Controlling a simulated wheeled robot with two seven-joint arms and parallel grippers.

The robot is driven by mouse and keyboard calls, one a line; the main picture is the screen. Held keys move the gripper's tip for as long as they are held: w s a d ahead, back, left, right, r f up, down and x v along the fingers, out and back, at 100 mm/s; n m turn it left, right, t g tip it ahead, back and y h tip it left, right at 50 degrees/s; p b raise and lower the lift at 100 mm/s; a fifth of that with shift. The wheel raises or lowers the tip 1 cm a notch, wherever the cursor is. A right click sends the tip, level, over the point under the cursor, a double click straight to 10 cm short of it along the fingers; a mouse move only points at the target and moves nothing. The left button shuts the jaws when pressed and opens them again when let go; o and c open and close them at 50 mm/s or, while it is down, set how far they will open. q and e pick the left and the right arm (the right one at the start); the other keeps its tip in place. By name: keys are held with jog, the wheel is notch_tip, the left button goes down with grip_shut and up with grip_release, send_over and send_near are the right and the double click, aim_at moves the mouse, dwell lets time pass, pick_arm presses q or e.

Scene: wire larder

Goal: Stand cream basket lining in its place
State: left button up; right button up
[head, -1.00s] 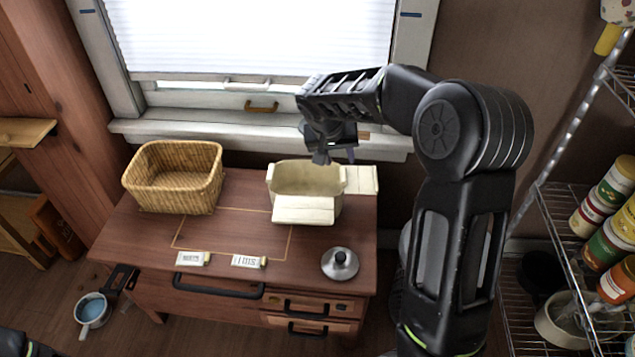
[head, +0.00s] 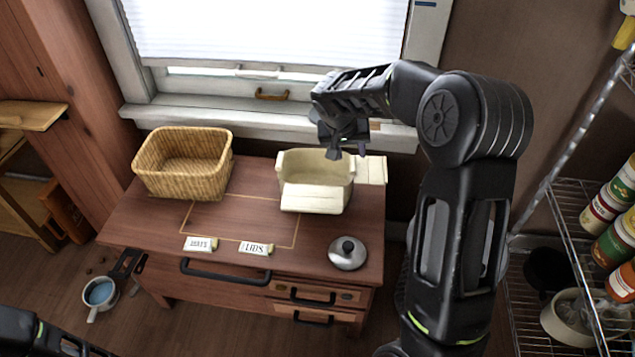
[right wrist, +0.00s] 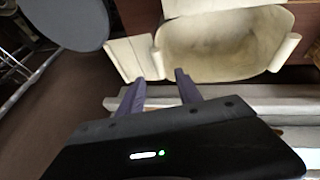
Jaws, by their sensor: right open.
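The cream basket lining (head: 302,200) stands upright and open-topped on the back right of the wooden cabinet top, with flaps folded out to its front and right. It also shows in the right wrist view (right wrist: 215,45). A thin pale outline (head: 240,243) is marked on the top, and the lining seems to cover its back right corner. A wicker basket (head: 178,183) stands left of the lining. My right gripper (head: 348,152) is open and empty, over the lining's back right rim; its fingers (right wrist: 160,90) point toward the rim near the side flap. Contact cannot be told.
A metal lid with a dark knob (head: 347,253) sits at the front right of the cabinet top. Two small label blocks (head: 256,248) lie at the front edge. A window sill (head: 230,120) is behind, and a wire shelf with cans (head: 560,215) stands at right.

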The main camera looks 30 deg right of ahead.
aim_at(353, 161)
jog(key=x, duration=0.4)
jog(key=shift+w+d+f+b, duration=0.1)
jog(key=shift+d+f+b, duration=0.05)
jog(key=shift+f+b, duration=0.15)
jog(key=shift+c, duration=0.4)
grip_shut()
dwell(1.1)
